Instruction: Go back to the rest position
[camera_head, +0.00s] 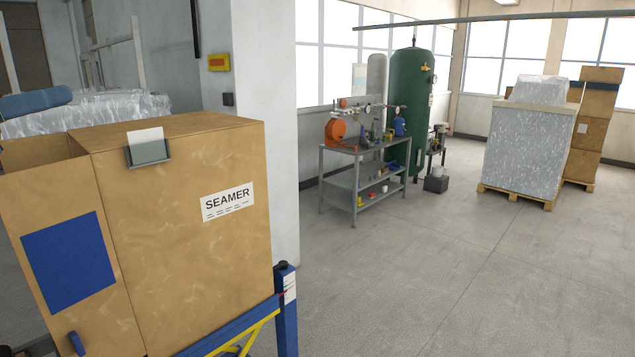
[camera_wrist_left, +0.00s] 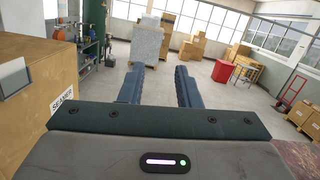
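The task names no object. My left gripper (camera_wrist_left: 157,76) shows in the left wrist view with its two dark blue fingers apart and nothing visible between them. It points out over the open floor. The brown cabinet with the SEAMER label (camera_head: 170,225) stands at the left in the head view, and it also shows at the left of the left wrist view (camera_wrist_left: 35,85). In the head view I cannot make out my left gripper for certain. My right gripper is in neither view.
A grey workbench (camera_head: 360,155) and a green tank (camera_head: 408,110) stand further back. A wrapped pallet load (camera_head: 528,150) stands beside stacked cartons (camera_head: 592,130). The left wrist view also shows a red bin (camera_wrist_left: 222,71) and a red hand truck (camera_wrist_left: 290,95). The middle floor is clear.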

